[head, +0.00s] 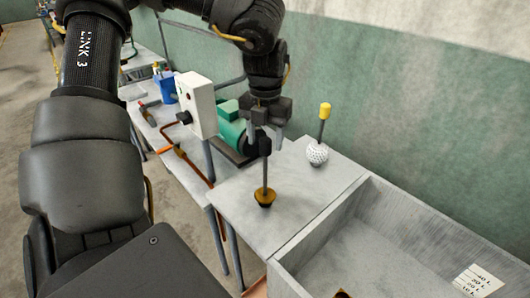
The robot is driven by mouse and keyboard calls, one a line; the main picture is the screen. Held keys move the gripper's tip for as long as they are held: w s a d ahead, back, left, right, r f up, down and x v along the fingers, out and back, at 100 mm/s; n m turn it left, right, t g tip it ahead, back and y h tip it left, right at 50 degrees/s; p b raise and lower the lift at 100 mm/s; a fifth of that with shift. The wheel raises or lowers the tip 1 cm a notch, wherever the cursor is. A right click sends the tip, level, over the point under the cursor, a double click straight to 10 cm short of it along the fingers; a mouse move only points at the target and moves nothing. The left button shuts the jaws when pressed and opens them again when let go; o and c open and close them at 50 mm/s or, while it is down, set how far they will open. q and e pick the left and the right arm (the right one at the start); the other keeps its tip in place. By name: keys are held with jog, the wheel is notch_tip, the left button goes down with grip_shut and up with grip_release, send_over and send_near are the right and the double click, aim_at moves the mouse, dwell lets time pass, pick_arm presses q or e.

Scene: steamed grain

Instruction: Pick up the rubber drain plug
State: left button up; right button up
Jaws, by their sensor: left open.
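The rubber drain plug (265,197) looks like an orange-brown disc with a black underside and a thin upright grey rod. It stands on the light grey table top near the left of the basin. My left gripper (265,143) is above it, pointing down, with its fingers apart. I cannot tell whether either finger touches the rod. My right gripper is out of view.
A perforated white ball with a yellow-topped rod (317,154) stands on the same top, to the right. An open grey basin (292,262) is at the front right. A green motor (232,130) and a white switch box (196,103) are behind left. A green-and-white wall runs behind.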

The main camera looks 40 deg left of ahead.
pick_arm(q)
jog(key=f, duration=0.3)
jog(key=shift+w+a+f+p, duration=0.1)
jog(key=shift+w+f+p, duration=0.1)
jog(key=shift+f+p, duration=0.15)
jog(key=shift+s+r, duration=0.1)
grip_shut()
